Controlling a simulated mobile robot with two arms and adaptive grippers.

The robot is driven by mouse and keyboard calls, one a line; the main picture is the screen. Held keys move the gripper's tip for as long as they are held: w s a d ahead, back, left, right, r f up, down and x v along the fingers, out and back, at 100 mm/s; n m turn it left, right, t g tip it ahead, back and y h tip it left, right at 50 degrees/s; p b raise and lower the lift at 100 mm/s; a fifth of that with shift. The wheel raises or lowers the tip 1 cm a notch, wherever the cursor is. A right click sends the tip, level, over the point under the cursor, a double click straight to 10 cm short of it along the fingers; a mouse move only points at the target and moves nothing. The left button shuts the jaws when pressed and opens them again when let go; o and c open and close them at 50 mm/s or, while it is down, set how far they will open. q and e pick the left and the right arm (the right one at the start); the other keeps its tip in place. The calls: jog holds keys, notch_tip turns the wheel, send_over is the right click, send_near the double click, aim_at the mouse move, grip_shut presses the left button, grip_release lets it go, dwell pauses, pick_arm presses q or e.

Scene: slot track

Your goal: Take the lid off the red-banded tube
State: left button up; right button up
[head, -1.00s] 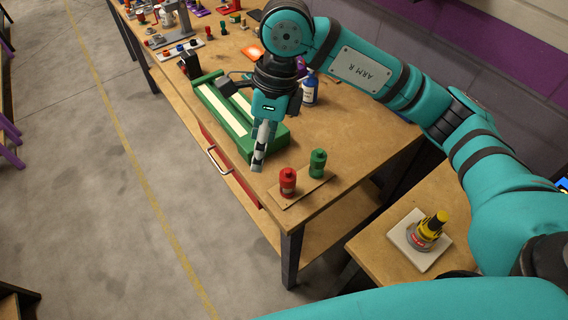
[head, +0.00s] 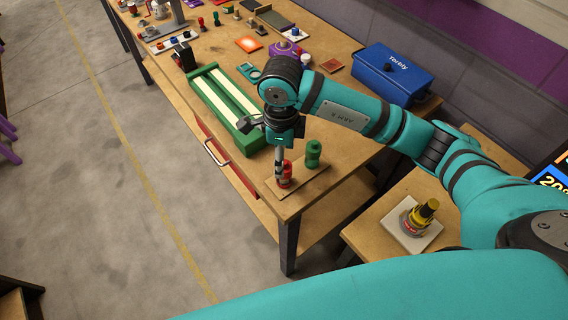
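A red bottle-like tube (head: 288,177) with a narrower top stands upright on a thin wooden board at the near corner of the workbench. A green one (head: 313,154) of similar shape stands on the same board behind it to the right. I cannot make out a band on either. My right gripper (head: 279,180) points down at the red one, its fingertips overlapping its left side in the picture. The fingers show nearly edge-on, so opening and contact are unclear. A yellow-topped container (head: 420,217) with a red band stands on a white pad on the side table. My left gripper is not in view.
A green track (head: 222,105) with white strips lies just behind the board. A blue toolbox (head: 393,76) stands at the bench's right edge. A red drawer front with a handle (head: 217,153) faces the aisle. Small parts crowd the far end.

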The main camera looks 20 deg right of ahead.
jog(key=f, duration=0.1)
jog(key=f+p, duration=0.1)
jog(key=f, duration=0.1)
jog(key=shift+s+d+f+p, duration=0.1)
jog(key=shift+d+f+p, duration=0.2)
jog(key=shift+f+p, duration=0.1)
jog(key=shift+f, duration=0.55)
jog(key=c, duration=0.8)
